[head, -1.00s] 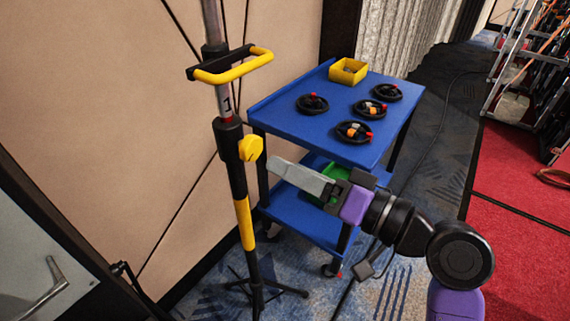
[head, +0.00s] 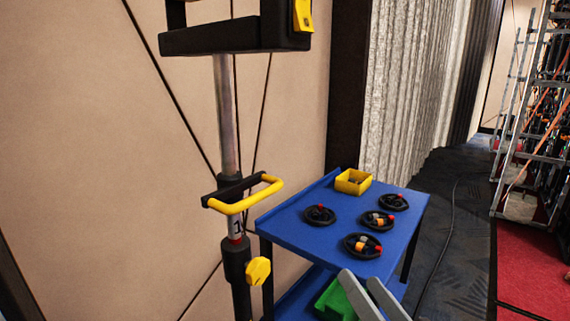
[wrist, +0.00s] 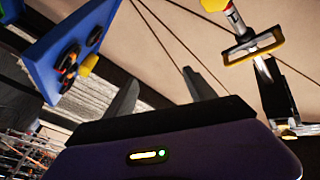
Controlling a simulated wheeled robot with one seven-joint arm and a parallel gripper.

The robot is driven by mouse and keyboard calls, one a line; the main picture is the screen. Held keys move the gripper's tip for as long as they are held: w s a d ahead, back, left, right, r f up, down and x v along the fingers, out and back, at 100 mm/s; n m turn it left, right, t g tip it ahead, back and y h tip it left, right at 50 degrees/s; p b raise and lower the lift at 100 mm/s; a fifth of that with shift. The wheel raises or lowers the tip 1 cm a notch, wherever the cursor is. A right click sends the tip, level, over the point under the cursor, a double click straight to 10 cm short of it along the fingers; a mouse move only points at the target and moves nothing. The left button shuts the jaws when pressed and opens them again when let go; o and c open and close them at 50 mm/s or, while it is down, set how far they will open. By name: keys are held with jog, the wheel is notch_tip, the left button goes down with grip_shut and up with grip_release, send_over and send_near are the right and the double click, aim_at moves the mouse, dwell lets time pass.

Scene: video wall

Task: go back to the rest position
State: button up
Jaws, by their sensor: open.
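My gripper (head: 370,296) shows at the bottom of the head view as two grey fingers, apart and with nothing between them. It is in front of the lower part of the blue cart (head: 300,222). The rest of my arm is out of the head view.
A stand with a yellow handle (head: 245,196) and yellow knob (head: 258,271) rises left of the cart. The cart top carries a yellow bin (head: 353,181) and several black round holders. A ladder (head: 522,130) stands at far right.

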jog(key=s+d+f+h+p, duration=0.1)
jog(key=s+d+f+h, duration=0.2)
jog(key=s, duration=0.3)
jog(key=s+d+f+h+p, duration=0.1)
jog(key=s+d+f+h, duration=0.25)
jog(key=s, duration=0.25)
jog(key=s+f+n+g+p, duration=0.3)
jog(key=s+p, duration=0.2)
jog(key=s, duration=1.8)
jog(key=shift+s+d+g, duration=0.2)
jog(key=shift+s+g, duration=0.1)
jog(key=shift+s, duration=0.1)
